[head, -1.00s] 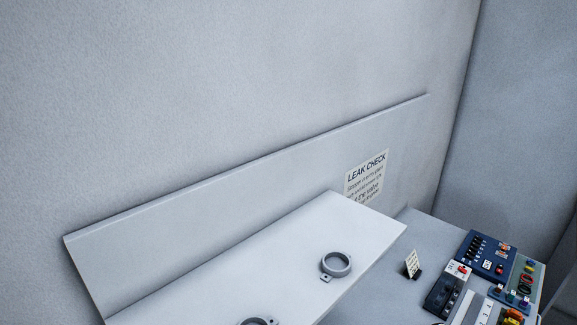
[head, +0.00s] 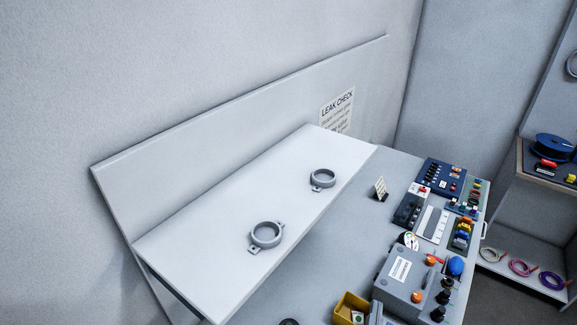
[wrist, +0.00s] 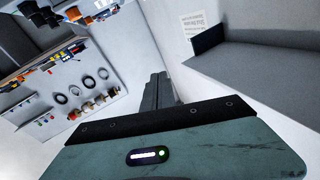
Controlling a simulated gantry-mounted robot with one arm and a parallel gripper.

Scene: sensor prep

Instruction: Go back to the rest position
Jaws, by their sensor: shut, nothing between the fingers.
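My gripper (wrist: 158,88) shows in the wrist view, its dark fingers together, with nothing between them. It points away from the camera, out over open space, touching nothing that I can see. My arm and gripper do not show in the head view.
A white shelf (head: 203,262) with two grey ring clamps (head: 265,235) (head: 322,179) stands above the grey bench (head: 340,215). A grey device (head: 405,283), a yellow bin (head: 350,308) and control panels (head: 440,176) crowd the bench's right side. Cable coils hang on a panel (wrist: 62,118) in the wrist view.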

